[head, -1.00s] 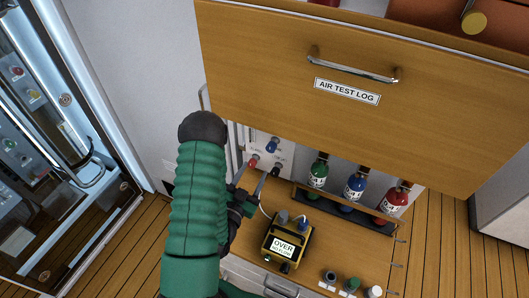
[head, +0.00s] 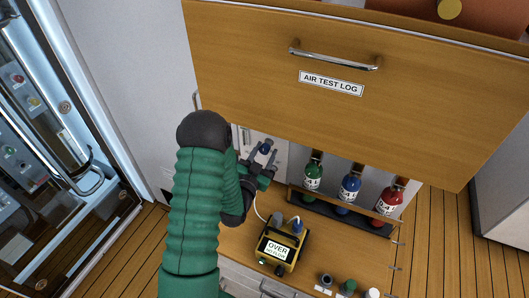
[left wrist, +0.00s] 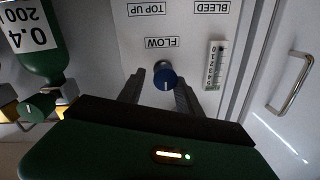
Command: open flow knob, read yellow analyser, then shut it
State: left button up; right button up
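My left gripper (head: 262,161) is open in front of the panel. In the left wrist view its fingers (left wrist: 158,88) stand apart at either side of the knob, with no clear contact. The yellow analyser (head: 263,249) stands on the wooden counter below; its screen (head: 278,248) reads OVER, with smaller text that looks like NO FLOW. My right gripper is not in view.
A wooden drawer front (head: 250,60) marked AIR TEST LOG juts out above the panel. Green (head: 312,177), blue (head: 349,188) and red (head: 388,202) bottles stand in a rack on the right. A glass-fronted cabinet (head: 60,150) is at the left.

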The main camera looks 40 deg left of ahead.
pick_arm(q)
jog(key=shift+d, duration=0.15)
jog(key=shift+c, duration=2.3)
jog(key=shift+s+a+f, duration=0.1)
jog(key=shift+a, duration=0.25)
jog(key=shift+c, duration=1.3)
jog(key=shift+s+a+f, duration=0.1)
jog(key=shift+a, duration=0.2)
grip_shut()
jog(key=shift+d, duration=0.35)
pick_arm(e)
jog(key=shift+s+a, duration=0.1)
pick_arm(q)
jog(key=shift+a+f+n, duration=0.1)
jog(key=shift+a+n, duration=0.1)
jog(key=shift+n, duration=0.1)
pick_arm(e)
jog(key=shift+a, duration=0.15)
